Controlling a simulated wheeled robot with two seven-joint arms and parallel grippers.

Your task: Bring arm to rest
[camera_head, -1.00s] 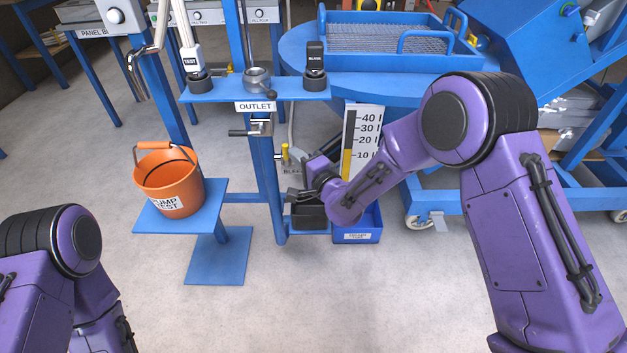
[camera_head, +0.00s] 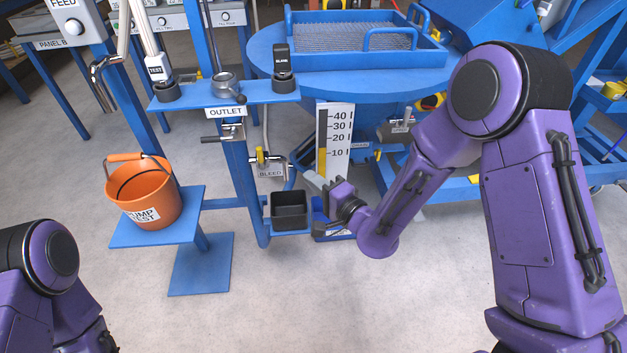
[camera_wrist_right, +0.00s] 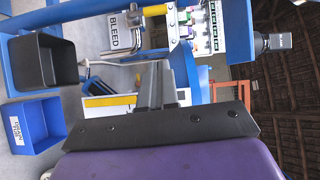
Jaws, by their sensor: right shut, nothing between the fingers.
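My right gripper (camera_head: 318,184) is shut and empty. In the head view it is held in the air in front of the level scale, just right of the black bin and below the bleed valve. In the right wrist view its closed fingers (camera_wrist_right: 156,84) point up the picture towards the bleed valve. My right arm (camera_head: 404,208) is bent, with the forearm reaching left and down from the elbow. My left arm (camera_head: 50,255) shows at the lower left, but its gripper is out of view.
The black bin (camera_head: 289,210) sits on a low blue shelf, beside a blue bin (camera_wrist_right: 33,125). The bleed valve (camera_head: 262,157) and level scale (camera_head: 334,135) stand close to the gripper. An orange bucket (camera_head: 144,193) stands on a blue stand at left. The floor (camera_head: 290,300) in front is clear.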

